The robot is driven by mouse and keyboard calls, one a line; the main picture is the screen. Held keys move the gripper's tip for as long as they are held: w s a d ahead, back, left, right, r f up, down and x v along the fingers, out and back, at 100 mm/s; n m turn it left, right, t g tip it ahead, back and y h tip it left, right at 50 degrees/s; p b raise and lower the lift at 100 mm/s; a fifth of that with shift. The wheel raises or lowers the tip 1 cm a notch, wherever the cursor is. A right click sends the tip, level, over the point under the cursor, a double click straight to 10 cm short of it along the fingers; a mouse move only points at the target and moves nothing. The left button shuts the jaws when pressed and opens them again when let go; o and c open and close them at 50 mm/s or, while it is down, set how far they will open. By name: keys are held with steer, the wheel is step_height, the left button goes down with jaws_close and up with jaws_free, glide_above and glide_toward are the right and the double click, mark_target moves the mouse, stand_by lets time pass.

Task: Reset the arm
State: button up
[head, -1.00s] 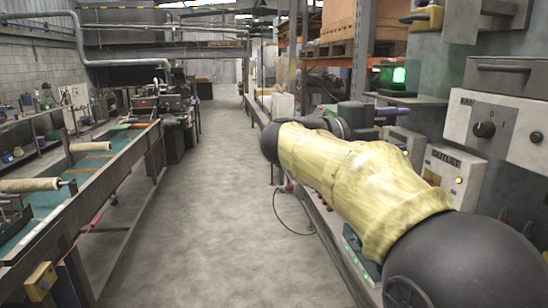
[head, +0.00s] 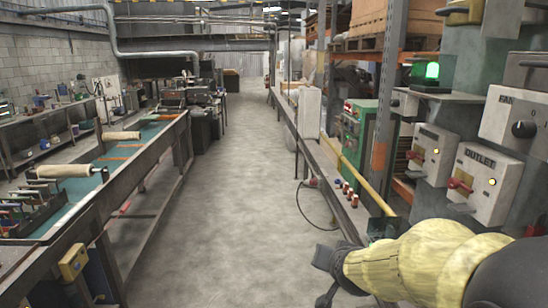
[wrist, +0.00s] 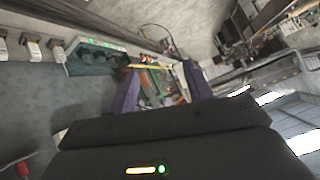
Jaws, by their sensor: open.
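The gripper's fingers are not clear in that view. In the wrist view my gripper (wrist: 160,84) shows two dark purple fingers spread well apart. The gap between them is empty, and only the distant shelving and a green panel show behind it. The fingers touch nothing that I can see.
A long narrow bench (head: 372,190) runs along the right, beside control boxes marked OUTLET (head: 482,186) and FAN. A conveyor (head: 135,165) with rollers stands on the left. The concrete aisle (head: 235,200) between them is clear.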

steer(key=s+f+n+g, duration=0.2)
steer(key=s+f+g, duration=0.2)
steer(key=s+f, duration=0.2)
steer(key=s+d+f+n+g, duration=0.1)
steer(key=s+f+g, duration=0.3)
steer(key=s, duration=0.7)
step_height(320, 180, down, 2)
steer(key=shift+s+d+f+n, duration=0.2)
steer(key=shift+s+d+n, duration=0.1)
steer(key=shift+n, duration=0.1)
steer(key=shift+c, duration=0.4)
